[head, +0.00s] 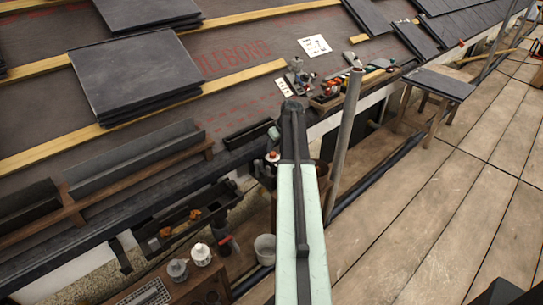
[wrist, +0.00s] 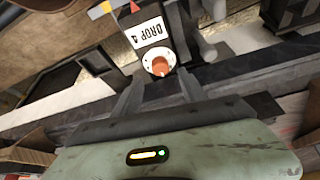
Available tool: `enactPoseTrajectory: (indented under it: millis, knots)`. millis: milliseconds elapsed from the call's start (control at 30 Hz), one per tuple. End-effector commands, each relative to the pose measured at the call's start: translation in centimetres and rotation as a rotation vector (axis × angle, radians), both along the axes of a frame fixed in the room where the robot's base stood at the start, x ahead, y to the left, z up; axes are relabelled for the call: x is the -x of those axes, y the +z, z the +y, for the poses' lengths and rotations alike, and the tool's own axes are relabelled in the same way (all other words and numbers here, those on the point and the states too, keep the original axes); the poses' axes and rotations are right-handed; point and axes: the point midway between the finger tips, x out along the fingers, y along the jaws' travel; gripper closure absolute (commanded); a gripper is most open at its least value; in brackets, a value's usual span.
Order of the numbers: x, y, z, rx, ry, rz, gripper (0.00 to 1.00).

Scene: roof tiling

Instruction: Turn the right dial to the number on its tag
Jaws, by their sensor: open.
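A dial with an orange knob on a white round face (wrist: 160,64) shows in the wrist view, just past my fingertips. A white tag reading "DROP 4" (wrist: 152,32) sits beside it, upside down in this view. My gripper (wrist: 159,78) is open, with one finger on each side of the dial's near edge and nothing held. I cannot tell whether the fingers touch the knob, nor which number it points to. No second dial shows clearly. In the head view my arm reaches toward the eave, and the gripper is not clearly visible there.
A grey upright pole (head: 346,135) stands close right of my arm. A gutter trough (head: 185,215), white bottle (head: 200,255) and bucket (head: 265,249) lie left of it. Slate stacks (head: 134,77) rest on the roof. The plank deck (head: 430,200) at right is mostly clear.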

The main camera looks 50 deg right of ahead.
Motion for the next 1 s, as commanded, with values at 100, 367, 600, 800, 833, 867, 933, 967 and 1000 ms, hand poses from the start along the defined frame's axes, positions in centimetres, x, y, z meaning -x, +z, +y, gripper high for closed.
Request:
enactPoseTrajectory:
  millis: [100,367,600,800,833,867,933,967,1000]
  knots:
    - [-1.0,-3.1,-0.2,0.000,0.001,0.000,0.50]
    - [-2.1,-4.9,-0.2,0.000,0.003,0.000,0.50]
    - [-2.1,-4.6,-0.1,0.000,0.004,0.001,0.67]
    - [-2.4,-4.6,0.3,0.000,0.010,0.001,1.00]
    - [-2.4,-4.6,0.3,0.000,0.009,0.001,1.00]
    - [-2.4,-4.6,0.2,0.000,0.008,0.001,1.00]
    - [-2.4,-4.6,0.3,0.000,0.000,0.000,1.00]
    - [-2.3,-4.6,0.2,0.000,-0.005,0.000,1.00]
    - [-2.3,-4.6,0.2,0.000,-0.015,0.000,1.00]
